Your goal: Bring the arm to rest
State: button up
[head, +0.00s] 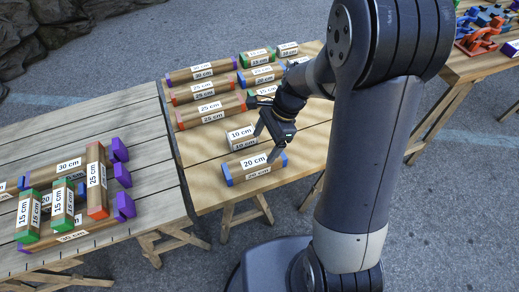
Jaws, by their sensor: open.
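My gripper (270,146) is open above the middle table (310,142), with its fingers pointing down. A block labelled 20 cm with blue ends (254,168) lies on the table just below and in front of the fingers. A block labelled 10 cm (241,137) lies to the left of the gripper. Nothing shows between the fingers. Whether a fingertip touches either block cannot be told. My arm is bent, and its upper part hides some of the table's right side.
Labelled 25 cm (210,110) and 30 cm (202,72) blocks lie farther back. The left table (130,100) holds several stacked blocks and purple pieces (124,174). Another table (470,66) at upper right holds orange and blue parts (480,40). The middle table's front left is clear.

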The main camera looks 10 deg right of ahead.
aim_at(254, 161)
jog(key=shift+v, duration=0.75)
jog(key=b+x, duration=0.2)
jog(key=x, duration=0.8)
jog(key=shift+a+f, duration=0.15)
jog(key=shift+f, duration=0.15)
jog(key=shift+r, duration=0.25)
jog(key=shift+f, duration=0.1)
